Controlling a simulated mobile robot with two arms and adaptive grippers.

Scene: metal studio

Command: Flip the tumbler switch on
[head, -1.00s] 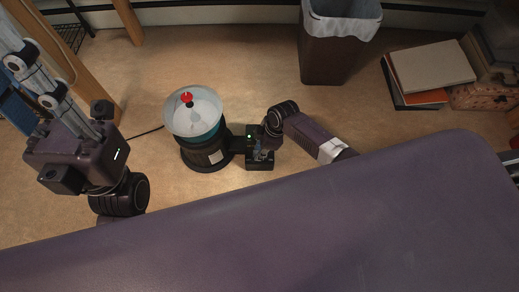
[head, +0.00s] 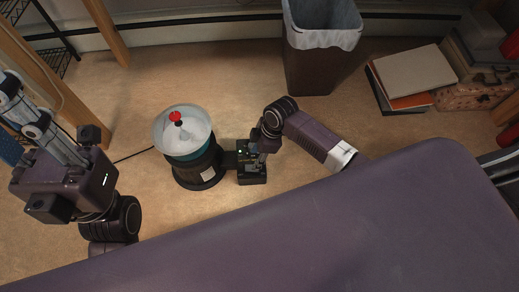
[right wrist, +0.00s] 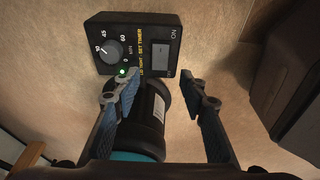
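The tumbler (head: 188,150) stands on the floor in the head view, with a black base, a teal band, a pale bowl and a red knob. A black control box (head: 252,176) sits at its right side. In the right wrist view the box (right wrist: 104,72) shows a dial, a lit green light, yellow lettering and a grey switch (right wrist: 163,54) beside the word ON. My right gripper (right wrist: 160,86) is open and empty, its fingertips just short of the box's near edge in that view. My left gripper (head: 25,120) is at the far left, away from the tumbler; its fingers are partly cut off.
A bin with a pale liner (head: 323,50) stands behind, and books (head: 415,76) lie on the floor at right. A wooden post (head: 107,32) and wire rack are at left. A black cord (head: 134,155) runs left from the tumbler. Floor between bin and tumbler is clear.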

